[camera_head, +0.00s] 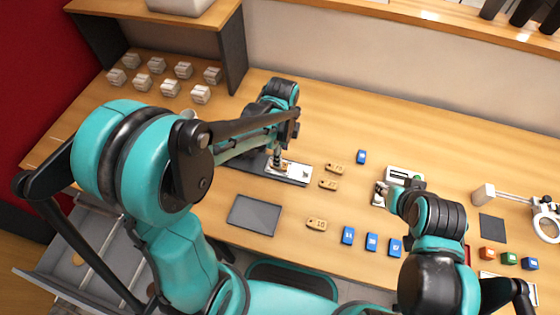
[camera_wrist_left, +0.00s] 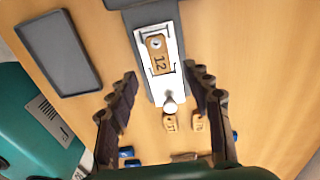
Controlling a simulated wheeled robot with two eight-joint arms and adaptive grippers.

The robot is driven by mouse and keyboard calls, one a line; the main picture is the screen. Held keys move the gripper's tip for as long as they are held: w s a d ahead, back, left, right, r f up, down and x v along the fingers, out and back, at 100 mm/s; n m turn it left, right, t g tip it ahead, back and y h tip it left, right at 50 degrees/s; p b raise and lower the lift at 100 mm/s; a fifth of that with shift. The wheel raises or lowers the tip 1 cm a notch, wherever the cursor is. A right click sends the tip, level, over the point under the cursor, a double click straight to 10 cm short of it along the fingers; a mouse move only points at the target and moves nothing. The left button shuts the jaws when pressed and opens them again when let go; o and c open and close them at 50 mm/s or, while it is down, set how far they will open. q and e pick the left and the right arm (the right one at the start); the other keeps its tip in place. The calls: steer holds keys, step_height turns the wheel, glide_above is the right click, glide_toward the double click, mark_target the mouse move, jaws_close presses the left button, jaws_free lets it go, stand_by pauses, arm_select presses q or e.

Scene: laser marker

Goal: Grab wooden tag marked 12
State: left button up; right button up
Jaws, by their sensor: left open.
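The wooden tag marked 12 (camera_wrist_left: 159,57) lies in a bracketed white plate (camera_wrist_left: 146,35) on a dark base, with its number readable in the left wrist view. In the head view the dark base (camera_head: 296,176) shows, and the tag is partly hidden by my left gripper (camera_head: 278,160). In the left wrist view my left gripper (camera_wrist_left: 165,82) is open, its fingers spread to either side of the plate with nothing between them. The tag is ahead of the fingertips. My right gripper (camera_head: 381,193) is beside a small white device (camera_head: 405,176); its jaws are too small to read.
Other wooden tags (camera_head: 334,168), (camera_head: 328,184) and (camera_head: 317,224) lie to the right. Several blue blocks (camera_head: 371,242) lie toward the front edge. A dark flat tray (camera_head: 253,215) lies front left of the base. Small grey boxes (camera_head: 183,70) stand at the back left.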

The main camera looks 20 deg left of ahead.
arm_select(q)
step_height(320, 180, down, 6)
steer(key=shift+a+r+b, duration=0.1)
steer(key=shift+b, duration=0.95)
steer(key=shift+c, duration=0.3)
steer(key=shift+r, duration=0.1)
steer(key=c, duration=0.9)
